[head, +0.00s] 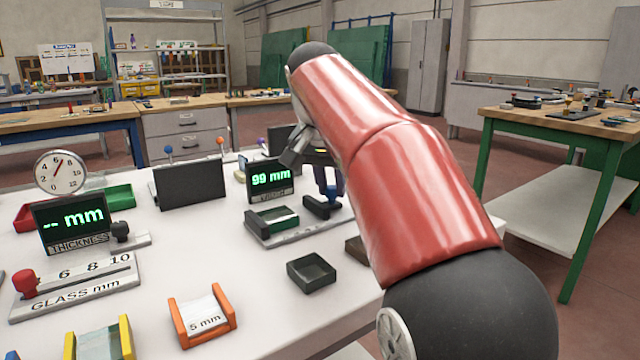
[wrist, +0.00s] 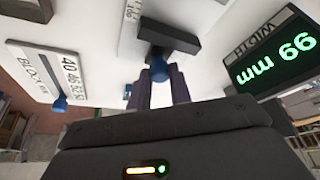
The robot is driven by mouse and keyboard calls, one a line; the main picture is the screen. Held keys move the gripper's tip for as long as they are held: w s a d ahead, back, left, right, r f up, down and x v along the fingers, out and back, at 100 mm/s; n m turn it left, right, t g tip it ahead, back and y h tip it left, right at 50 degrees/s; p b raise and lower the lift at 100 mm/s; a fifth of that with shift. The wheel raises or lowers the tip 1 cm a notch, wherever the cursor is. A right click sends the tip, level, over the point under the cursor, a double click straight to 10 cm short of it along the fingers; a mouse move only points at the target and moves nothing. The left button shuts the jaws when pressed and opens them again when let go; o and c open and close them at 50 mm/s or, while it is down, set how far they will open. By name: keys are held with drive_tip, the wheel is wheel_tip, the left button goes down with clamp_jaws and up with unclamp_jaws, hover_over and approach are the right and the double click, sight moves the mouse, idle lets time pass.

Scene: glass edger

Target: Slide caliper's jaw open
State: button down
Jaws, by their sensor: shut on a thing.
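The caliper (head: 292,231) lies near the right edge of the white table, with a grey base. My gripper (wrist: 163,86) is shut on this knob. In the head view my gripper (head: 327,182) reaches down at the jaw, and the knob cannot be made out there. The width display (head: 270,178) reads 99 mm.
A small dark tray (head: 311,272) and an orange 5 mm holder (head: 202,315) stand in front of the caliper. A thickness display (head: 73,222) stands at left. A dark panel (head: 190,184) stands behind. Bare white table lies left of the caliper.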

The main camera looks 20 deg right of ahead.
sight(324, 205)
drive_tip(key=c, duration=1.3)
unclamp_jaws()
drive_tip(key=shift+a, duration=0.1)
drive_tip(key=shift+o, duration=0.2)
drive_tip(key=p+v, duration=0.2)
drive_tip(key=v, duration=0.5)
drive_tip(key=shift+r, duration=0.35)
drive_tip(key=shift+s+a, duration=0.15)
drive_tip(key=shift+s, duration=0.05)
